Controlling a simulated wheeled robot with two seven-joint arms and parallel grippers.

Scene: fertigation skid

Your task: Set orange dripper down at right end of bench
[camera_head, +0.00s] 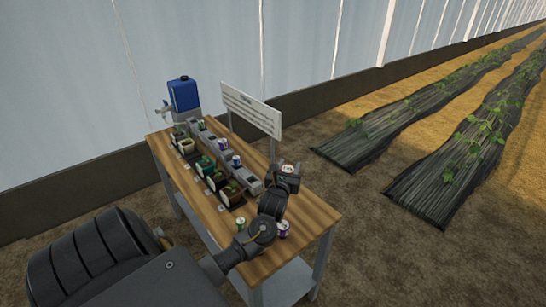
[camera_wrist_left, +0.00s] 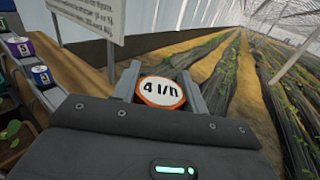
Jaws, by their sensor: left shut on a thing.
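An orange-rimmed dripper with a white top marked "4 l/h" (camera_wrist_left: 161,92) sits between the two fingers of my left gripper (camera_wrist_left: 160,88) in the left wrist view. My left gripper is shut on it. In the head view the left gripper (camera_head: 288,172) is above the far edge of the wooden bench (camera_head: 305,219), toward its right end, and the dripper's white top (camera_head: 288,168) just shows between the fingers. My right gripper is not in view.
Two small cans, one green-topped (camera_head: 241,223) and one purple (camera_head: 283,229), stand near the bench's right part. A grey rail with drippers and potted plants fills the left and middle. A white sign (camera_head: 252,110) stands behind. The far right corner is bare.

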